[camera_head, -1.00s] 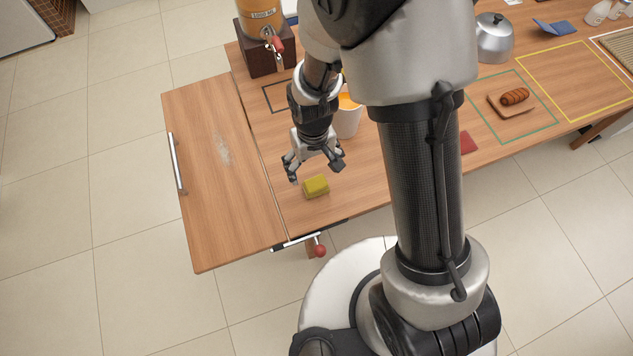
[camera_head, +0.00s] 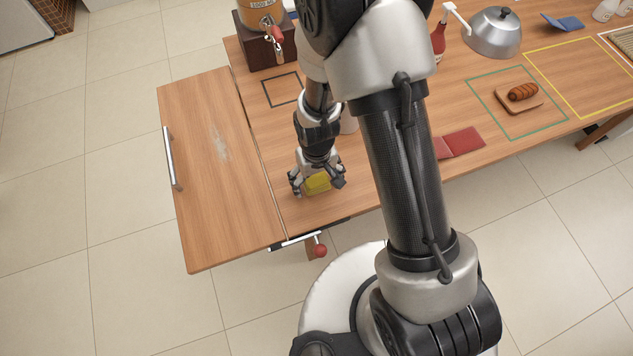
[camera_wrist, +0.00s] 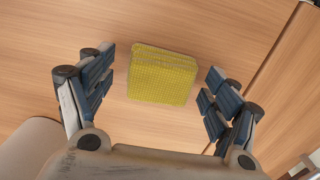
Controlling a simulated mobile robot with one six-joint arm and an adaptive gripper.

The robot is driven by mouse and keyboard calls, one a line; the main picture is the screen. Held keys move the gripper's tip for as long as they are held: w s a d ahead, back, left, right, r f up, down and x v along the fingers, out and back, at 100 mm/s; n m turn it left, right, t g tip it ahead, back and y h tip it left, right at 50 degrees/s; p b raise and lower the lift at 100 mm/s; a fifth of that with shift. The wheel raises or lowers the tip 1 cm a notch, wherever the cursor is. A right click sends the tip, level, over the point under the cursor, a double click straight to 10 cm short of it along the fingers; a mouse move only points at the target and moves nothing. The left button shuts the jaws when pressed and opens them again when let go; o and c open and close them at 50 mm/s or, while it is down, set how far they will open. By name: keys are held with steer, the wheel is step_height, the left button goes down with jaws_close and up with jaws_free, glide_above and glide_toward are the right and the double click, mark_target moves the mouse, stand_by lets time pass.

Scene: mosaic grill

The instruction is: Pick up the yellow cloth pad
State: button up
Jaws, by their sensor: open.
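The yellow cloth pad (camera_head: 317,184) lies on the wooden table near its front left edge. In the wrist view the pad (camera_wrist: 162,78) shows a woven surface and a folded or layered far edge. My gripper (camera_head: 316,186) is open and low over the pad, with a finger on either side of it in the head view. In the wrist view my gripper's fingers (camera_wrist: 158,88) stand left and right of the pad, with a gap on each side. I cannot tell how high the fingertips are above the table.
A wooden side leaf (camera_head: 215,170) adjoins the table on the left. A cup, mostly hidden by my arm, stands behind my gripper. A drink dispenser (camera_head: 264,25) stands at the back left. A red cloth (camera_head: 459,143) and a board with bread (camera_head: 521,96) lie to the right.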

mark_target(317, 179)
steer(key=c, duration=1)
steer(key=shift+c, duration=0.2)
steer(key=shift+r, duration=0.15)
step_height(317, 179, up, 20)
steer(key=p, duration=0.7)
